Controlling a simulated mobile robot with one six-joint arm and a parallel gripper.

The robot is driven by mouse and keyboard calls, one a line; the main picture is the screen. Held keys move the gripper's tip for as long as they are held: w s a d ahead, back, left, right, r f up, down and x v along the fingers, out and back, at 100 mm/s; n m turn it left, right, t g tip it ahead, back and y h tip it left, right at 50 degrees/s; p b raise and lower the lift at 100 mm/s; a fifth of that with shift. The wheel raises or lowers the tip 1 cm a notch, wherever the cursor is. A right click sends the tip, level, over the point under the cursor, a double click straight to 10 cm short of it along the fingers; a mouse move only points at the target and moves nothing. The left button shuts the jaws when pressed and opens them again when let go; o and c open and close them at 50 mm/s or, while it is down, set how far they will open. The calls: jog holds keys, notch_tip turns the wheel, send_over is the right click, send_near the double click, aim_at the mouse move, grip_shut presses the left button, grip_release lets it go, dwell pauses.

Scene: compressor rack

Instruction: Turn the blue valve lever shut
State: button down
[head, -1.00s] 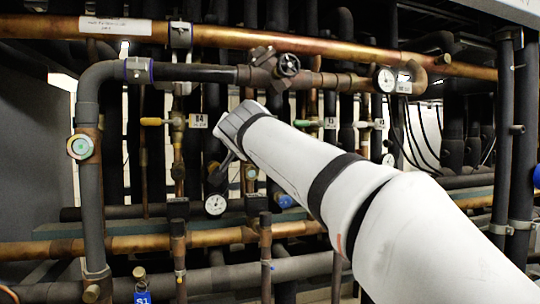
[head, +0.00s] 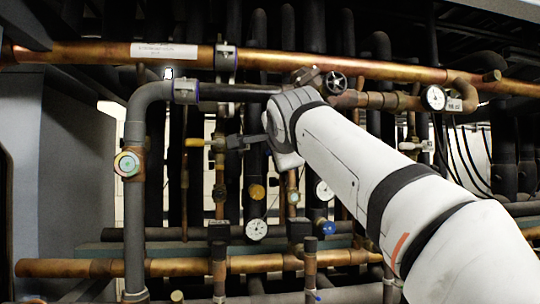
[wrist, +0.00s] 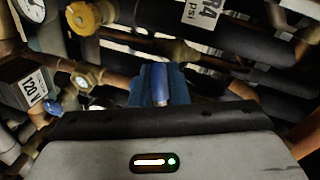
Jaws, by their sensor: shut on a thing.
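The blue valve lever (wrist: 160,82) shows in the wrist view as a lighter blue strip in the middle, between the two darker blue finger pads. My gripper (wrist: 160,95) is shut on it. In the head view my gripper (head: 240,143) reaches in among the upright pipes, to the right of a yellow-handled valve (head: 195,142). The lever cannot be made out there, and its valve body is hidden behind my gripper and wrist.
A copper pipe (head: 300,62) and a black handwheel (head: 336,83) lie just above my wrist. Gauges (head: 256,229) and a blue knob (head: 328,228) sit below. In the wrist view a yellow knob (wrist: 82,17) and dark pipes crowd close around.

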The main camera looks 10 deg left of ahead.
dwell(0.4)
jog(key=c, duration=1.6)
grip_release()
jog(key=shift+s+r, duration=0.1)
jog(key=shift+s, duration=0.1)
jog(key=shift+o, duration=0.8)
jog(key=b+v, duration=0.2)
jog(key=v, duration=0.5)
jog(key=shift+s+d, duration=0.15)
jog(key=shift+s, duration=0.15)
